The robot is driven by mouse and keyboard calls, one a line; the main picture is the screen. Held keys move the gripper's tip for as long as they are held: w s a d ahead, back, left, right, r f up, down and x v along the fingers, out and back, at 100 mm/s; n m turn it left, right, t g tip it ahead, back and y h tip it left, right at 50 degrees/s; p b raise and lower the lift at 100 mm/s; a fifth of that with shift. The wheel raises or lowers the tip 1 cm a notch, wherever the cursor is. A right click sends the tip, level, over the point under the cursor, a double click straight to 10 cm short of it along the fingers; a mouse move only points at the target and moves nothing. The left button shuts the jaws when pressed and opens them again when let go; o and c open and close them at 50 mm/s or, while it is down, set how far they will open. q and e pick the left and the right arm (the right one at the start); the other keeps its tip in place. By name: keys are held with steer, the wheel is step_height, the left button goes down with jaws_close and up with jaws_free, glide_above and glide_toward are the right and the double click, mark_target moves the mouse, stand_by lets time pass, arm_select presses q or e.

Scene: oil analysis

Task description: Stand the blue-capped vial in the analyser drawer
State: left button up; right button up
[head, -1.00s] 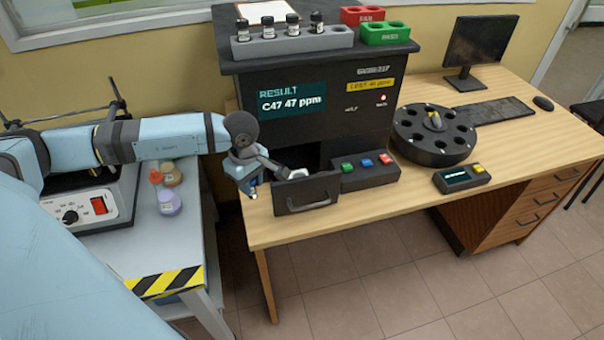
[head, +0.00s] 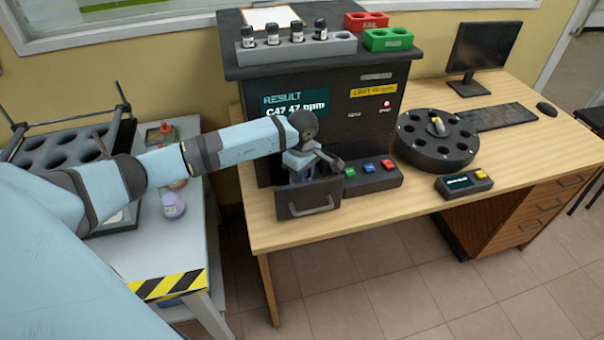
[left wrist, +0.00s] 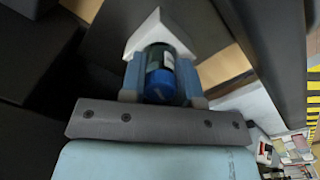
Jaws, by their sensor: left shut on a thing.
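The blue-capped vial (left wrist: 161,78) is between the fingers of my left gripper in the left wrist view, its blue cap toward the camera. A white piece (left wrist: 160,32) shows just beyond it; whether the vial touches it I cannot tell. In the head view my left gripper (head: 301,176) is over the open analyser drawer (head: 308,201), and the arm hides the vial and most of the drawer's inside. The dark analyser (head: 350,135) stands behind, its screen reading RESULT C47 47 ppm. My right gripper is not in view.
A button box (head: 370,178) stands right of the drawer. A black round carousel (head: 436,155) and a small display box (head: 464,184) are further right. A grey rack (head: 345,46) with several dark-capped vials is on the analyser.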

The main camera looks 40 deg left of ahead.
arm_select(q)
steer(key=shift+f, duration=0.2)
steer(key=o, duration=0.9)
steer(key=shift+r, duration=0.1)
steer(key=shift+r, duration=0.2)
step_height(320, 180, up, 12)
steer(key=shift+f, duration=0.1)
